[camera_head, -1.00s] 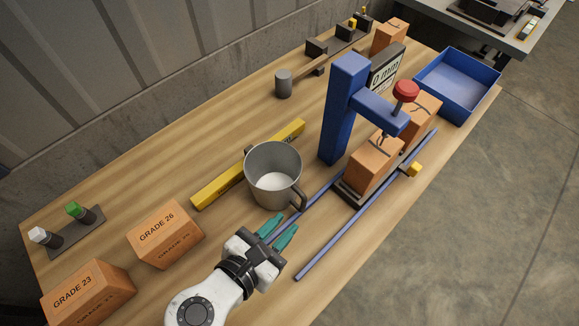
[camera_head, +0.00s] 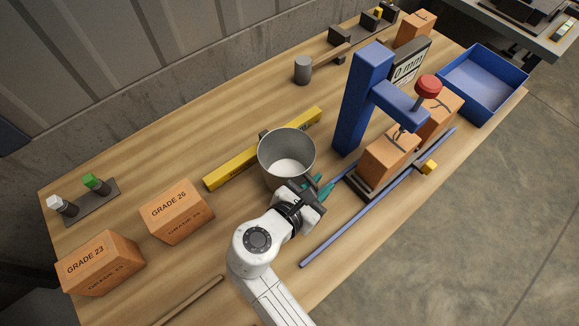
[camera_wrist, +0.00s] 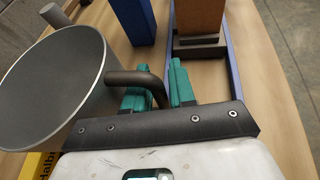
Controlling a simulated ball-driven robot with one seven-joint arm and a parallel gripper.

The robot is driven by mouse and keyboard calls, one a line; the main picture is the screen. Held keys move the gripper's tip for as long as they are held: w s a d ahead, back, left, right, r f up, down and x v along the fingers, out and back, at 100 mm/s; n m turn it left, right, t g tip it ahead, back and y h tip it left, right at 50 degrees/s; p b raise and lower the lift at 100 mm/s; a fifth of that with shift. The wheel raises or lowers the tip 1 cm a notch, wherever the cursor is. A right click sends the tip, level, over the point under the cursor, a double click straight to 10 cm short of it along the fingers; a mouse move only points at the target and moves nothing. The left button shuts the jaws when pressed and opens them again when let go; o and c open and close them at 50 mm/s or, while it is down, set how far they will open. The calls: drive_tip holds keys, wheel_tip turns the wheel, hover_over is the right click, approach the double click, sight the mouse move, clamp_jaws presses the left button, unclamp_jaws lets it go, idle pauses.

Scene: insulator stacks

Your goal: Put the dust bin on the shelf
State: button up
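The dust bin appears to be the grey open-topped pail with side handles (camera_head: 287,150), upright on the wooden bench. In the wrist view the bin (camera_wrist: 50,85) fills the left side, its dark handle (camera_wrist: 140,78) reaching toward my fingers. My gripper (camera_head: 320,186) is at the bin's near right side. In the wrist view my gripper (camera_wrist: 160,85) has its two teal fingers apart, with the handle between them. A gap shows beside the right finger, so it does not look clamped. I cannot identify a shelf in these frames.
A blue press (camera_head: 365,100) with orange blocks (camera_head: 388,155) stands right of the bin. Blue rails (camera_head: 370,205) run along the bench. A yellow bar (camera_head: 235,168) lies behind the bin. GRADE 26 (camera_head: 177,210) and GRADE 23 (camera_head: 100,262) blocks sit left. A blue tray (camera_head: 484,85) is far right.

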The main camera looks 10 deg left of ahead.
drive_tip(key=shift+c, duration=0.4)
clamp_jaws()
drive_tip(key=shift+r, duration=0.15)
